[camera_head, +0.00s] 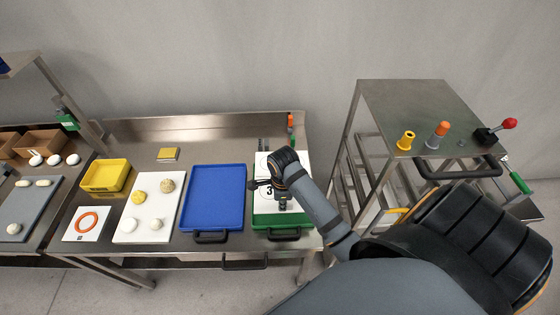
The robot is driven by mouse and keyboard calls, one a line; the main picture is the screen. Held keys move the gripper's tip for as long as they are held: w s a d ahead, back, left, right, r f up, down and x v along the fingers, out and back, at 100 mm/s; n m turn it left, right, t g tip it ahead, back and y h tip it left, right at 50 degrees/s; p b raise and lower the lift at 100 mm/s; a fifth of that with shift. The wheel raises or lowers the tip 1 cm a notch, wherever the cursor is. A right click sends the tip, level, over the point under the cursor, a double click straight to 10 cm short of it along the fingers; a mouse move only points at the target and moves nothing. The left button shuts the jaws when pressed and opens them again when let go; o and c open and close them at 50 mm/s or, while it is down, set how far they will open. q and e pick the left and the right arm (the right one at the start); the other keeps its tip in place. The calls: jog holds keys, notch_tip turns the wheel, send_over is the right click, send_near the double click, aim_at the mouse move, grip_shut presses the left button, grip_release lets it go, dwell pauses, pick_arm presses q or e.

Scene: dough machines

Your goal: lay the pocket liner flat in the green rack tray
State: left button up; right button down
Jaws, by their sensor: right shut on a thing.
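The green rack tray (294,220) is on the steel table at right, beside the blue tray. Its green front part and dark handle show. A white panel marked "3", which looks like the pocket liner (299,175), covers the rest of the tray and reaches past its back in the picture. I cannot tell whether it touches the tray floor or is held just above. My right gripper (281,202) is over the panel and shut on it, as far as I can see; the arm and wrist hide its middle. My left gripper is not in view.
The blue tray (215,195) is empty, close on the left. A white board (150,208) with dough balls, a yellow bin (104,175) and a card with an orange ring (87,223) are further left. A steel cart (400,100) with knobs and a red-tipped lever stands at right.

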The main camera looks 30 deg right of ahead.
jog(key=shift+w+f, duration=0.2)
jog(key=shift+f, duration=0.25)
jog(key=f, duration=0.2)
jog(key=f+b, duration=0.1)
jog(key=shift+w+f, duration=0.3)
jog(key=shift+f, duration=0.1)
jog(key=shift+s+f, duration=0.1)
jog(key=shift+f, duration=1.1)
jog(key=shift+f+b, duration=0.15)
jog(key=shift+b, duration=0.15)
jog(key=shift+p, duration=0.5)
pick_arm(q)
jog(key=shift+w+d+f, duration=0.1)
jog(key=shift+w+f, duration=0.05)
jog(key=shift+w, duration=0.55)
